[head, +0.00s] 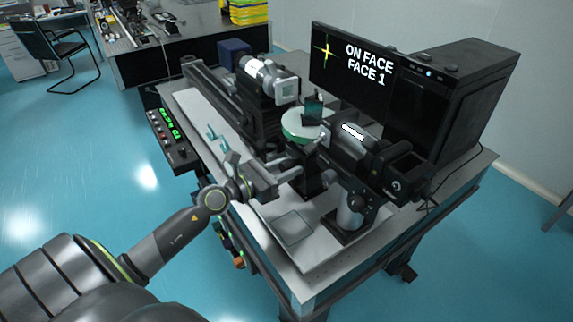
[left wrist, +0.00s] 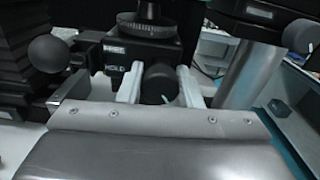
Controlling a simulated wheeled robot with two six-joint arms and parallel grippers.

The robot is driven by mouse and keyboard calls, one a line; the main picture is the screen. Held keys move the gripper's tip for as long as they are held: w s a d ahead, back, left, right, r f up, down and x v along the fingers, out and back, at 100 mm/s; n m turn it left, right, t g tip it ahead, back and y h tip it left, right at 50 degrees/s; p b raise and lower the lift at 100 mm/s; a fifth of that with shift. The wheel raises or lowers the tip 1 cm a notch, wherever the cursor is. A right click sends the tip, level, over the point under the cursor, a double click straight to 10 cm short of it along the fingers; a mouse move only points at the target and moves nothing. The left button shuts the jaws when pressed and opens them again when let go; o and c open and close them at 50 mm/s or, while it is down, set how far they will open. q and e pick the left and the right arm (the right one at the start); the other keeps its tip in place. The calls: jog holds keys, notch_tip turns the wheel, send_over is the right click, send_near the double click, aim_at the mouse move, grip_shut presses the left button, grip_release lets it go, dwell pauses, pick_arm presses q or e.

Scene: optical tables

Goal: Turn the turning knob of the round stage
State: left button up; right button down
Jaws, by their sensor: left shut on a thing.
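The round stage shows in the head view as a pale green disc (head: 300,128) with a dark block (head: 313,108) standing on it. In the left wrist view its graduated black dial (left wrist: 142,27) sits above a dark labelled body. The black turning knob (left wrist: 158,84) sticks out below the dial toward the camera. My left gripper (head: 287,167) reaches in from the left under the disc. In the left wrist view its two pale fingers (left wrist: 158,88) stand on either side of the knob, shut on it. The knob is not clear in the head view. My right gripper is not in view.
A cylinder-shaped instrument (head: 360,150) stands just right of the stage and another (head: 268,78) behind it. A monitor (head: 350,68) reads "ON FACE FACE 1". A flat glassy plate (head: 293,228) lies on the table front. In the wrist view a black ball (left wrist: 47,53) is at left.

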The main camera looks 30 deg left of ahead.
pick_arm(q)
jog(key=shift+n, duration=0.3)
jog(key=o, duration=1)
jog(key=shift+b+v, duration=3.5)
jog(key=shift+v, duration=5.2)
